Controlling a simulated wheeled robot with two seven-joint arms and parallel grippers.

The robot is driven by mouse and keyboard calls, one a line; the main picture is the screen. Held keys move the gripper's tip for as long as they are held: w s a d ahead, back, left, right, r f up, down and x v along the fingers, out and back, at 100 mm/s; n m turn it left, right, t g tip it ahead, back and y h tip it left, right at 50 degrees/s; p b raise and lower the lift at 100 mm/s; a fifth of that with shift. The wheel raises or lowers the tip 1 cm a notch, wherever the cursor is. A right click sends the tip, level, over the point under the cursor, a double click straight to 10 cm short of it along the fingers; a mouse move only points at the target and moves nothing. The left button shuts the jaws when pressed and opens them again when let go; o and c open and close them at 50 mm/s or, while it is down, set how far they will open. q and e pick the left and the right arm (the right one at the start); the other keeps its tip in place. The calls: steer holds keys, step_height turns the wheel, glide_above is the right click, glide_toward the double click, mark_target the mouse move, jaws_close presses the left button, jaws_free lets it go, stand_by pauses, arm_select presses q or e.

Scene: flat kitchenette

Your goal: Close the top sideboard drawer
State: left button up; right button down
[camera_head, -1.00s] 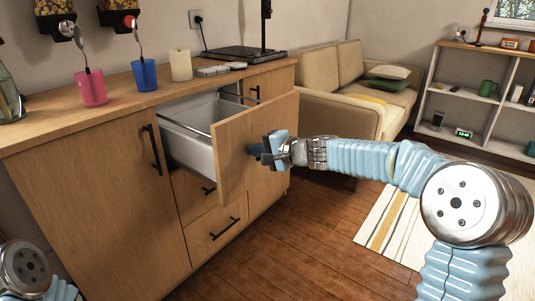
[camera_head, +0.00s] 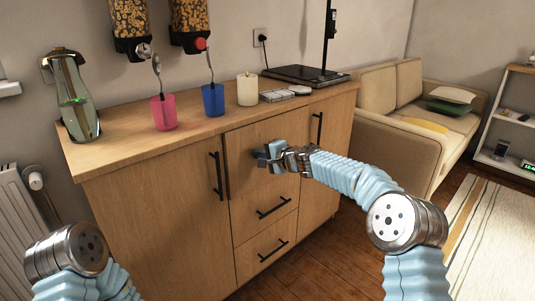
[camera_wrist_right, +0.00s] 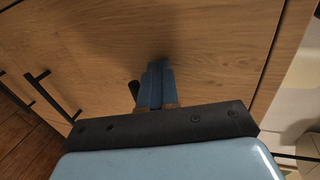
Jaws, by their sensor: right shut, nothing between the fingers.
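The top sideboard drawer (camera_head: 243,160) shows only its wooden front, which looks flush with the sideboard (camera_head: 160,212). None of its white inside is visible. My right gripper (camera_head: 262,157) is at the drawer front, its fingers shut with nothing between them. In the right wrist view, the shut blue fingertips (camera_wrist_right: 158,75) point at the wooden drawer front (camera_wrist_right: 185,40), touching or very close to it; I cannot tell which. The drawer's own handle is mostly hidden behind the gripper. My left gripper is not in view; only part of my left arm shows at the lower left.
Two lower drawers (camera_head: 270,208) are shut. A sofa (camera_head: 395,125) stands to the right. The wooden floor in front is clear.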

steer(key=shift+w+a+r, duration=0.2)
steer(key=shift+w+a, duration=0.3)
steer(key=shift+w, duration=0.2)
steer(key=shift+r, duration=0.1)
